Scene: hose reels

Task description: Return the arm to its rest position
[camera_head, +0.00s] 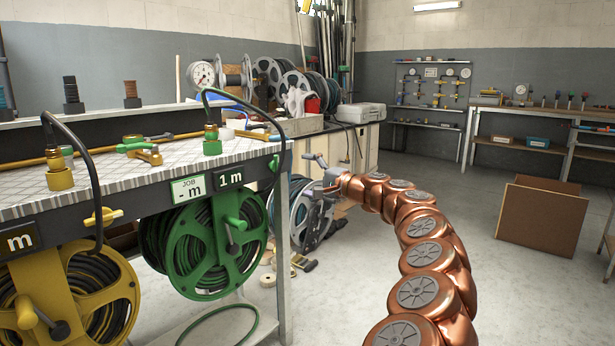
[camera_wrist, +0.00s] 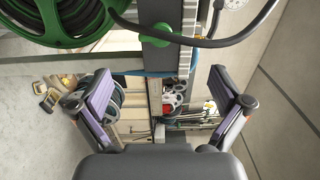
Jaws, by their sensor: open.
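My copper-coloured arm reaches from the bottom right of the head view and curves up and left. My gripper (camera_head: 322,176) is at its end, to the right of the bench's right end and above the floor. In the wrist view my gripper (camera_wrist: 164,102) shows two purple-padded fingers spread wide apart. Nothing is between them at close range. The green hose reel (camera_head: 215,243) hangs under the bench to the left of my gripper, apart from it. It also shows at the top left of the wrist view (camera_wrist: 55,40).
The workbench (camera_head: 115,172) holds fittings and a "1 m" label (camera_head: 230,179). A black hose (camera_head: 245,108) arches above it. A yellow reel (camera_head: 70,300) hangs further left. A grey reel (camera_head: 310,215) stands behind my gripper. A brown board (camera_head: 542,215) stands at right; the floor between is clear.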

